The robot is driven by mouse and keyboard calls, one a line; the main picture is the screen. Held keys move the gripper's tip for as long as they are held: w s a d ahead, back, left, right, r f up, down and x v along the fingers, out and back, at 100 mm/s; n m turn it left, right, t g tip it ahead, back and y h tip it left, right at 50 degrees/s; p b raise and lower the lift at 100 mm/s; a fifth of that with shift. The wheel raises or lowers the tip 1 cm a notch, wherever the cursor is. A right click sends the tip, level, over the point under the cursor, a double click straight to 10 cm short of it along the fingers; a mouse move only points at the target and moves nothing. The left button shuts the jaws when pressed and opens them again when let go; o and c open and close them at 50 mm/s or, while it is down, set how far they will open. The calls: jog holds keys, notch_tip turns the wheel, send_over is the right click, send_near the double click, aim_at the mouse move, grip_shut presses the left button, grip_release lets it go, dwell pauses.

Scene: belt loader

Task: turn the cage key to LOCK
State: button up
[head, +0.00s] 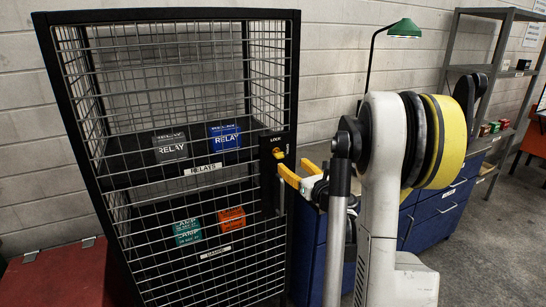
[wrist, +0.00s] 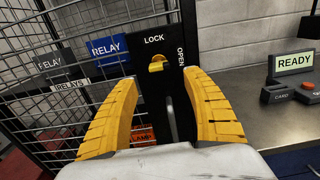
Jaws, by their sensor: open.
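The small yellow key (head: 278,153) sits on the black lock plate at the right edge of the cage front (head: 200,208). In the wrist view the key (wrist: 156,66) is below the word LOCK, with OPEN to its right; I cannot tell exactly which way it points. My gripper (head: 296,171) is open and empty in front of the plate. In the wrist view the yellow fingers of my gripper (wrist: 160,80) spread to the left and right of the key, with their tips a little lower. No contact shows.
Inside the cage are a grey box (head: 170,147) and blue relay box (head: 224,135) above, green (head: 187,231) and orange boxes (head: 232,217) below. A dark handle (wrist: 170,110) runs under the key. A READY display (wrist: 294,62) stands on the bench to the right.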

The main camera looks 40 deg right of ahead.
aim_at(282, 157)
jog(key=b+x, duration=0.1)
jog(key=x, duration=0.8)
jog(key=shift+a, duration=0.1)
jog(key=c, duration=1.2)
jog(key=shift+o, duration=0.2)
